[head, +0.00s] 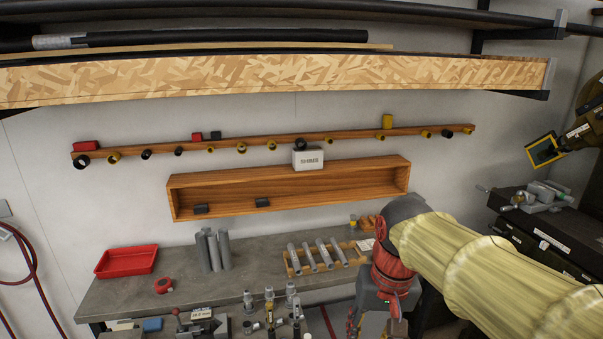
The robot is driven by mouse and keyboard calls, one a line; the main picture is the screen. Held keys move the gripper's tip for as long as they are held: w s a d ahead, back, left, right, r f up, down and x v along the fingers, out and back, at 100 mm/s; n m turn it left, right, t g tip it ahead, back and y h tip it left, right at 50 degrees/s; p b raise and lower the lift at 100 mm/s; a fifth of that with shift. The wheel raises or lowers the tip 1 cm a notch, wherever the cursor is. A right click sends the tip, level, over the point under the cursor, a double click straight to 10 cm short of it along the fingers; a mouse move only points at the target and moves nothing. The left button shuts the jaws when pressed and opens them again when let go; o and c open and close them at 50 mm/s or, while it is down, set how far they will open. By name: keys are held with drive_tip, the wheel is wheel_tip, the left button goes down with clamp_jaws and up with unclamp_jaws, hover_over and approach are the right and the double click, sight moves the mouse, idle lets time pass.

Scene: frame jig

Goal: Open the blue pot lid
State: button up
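No blue pot or blue pot lid can be made out in the head view. The only blue thing is a small flat block (152,324) at the lower left, by the bench's front edge; I cannot tell what it is. My arm, in a pale yellow sleeve, comes in from the right and bends down at a grey joint to a red wrist part at the lower right. It runs off the bottom edge, and my gripper's fingers do not show.
A grey bench (130,293) holds a red tray (127,261), grey upright tubes (213,250), a red ring (163,286) and a wooden rack of rods (318,257). Metal clamps (270,312) stand at the front. A wooden wall shelf (290,187) hangs above.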

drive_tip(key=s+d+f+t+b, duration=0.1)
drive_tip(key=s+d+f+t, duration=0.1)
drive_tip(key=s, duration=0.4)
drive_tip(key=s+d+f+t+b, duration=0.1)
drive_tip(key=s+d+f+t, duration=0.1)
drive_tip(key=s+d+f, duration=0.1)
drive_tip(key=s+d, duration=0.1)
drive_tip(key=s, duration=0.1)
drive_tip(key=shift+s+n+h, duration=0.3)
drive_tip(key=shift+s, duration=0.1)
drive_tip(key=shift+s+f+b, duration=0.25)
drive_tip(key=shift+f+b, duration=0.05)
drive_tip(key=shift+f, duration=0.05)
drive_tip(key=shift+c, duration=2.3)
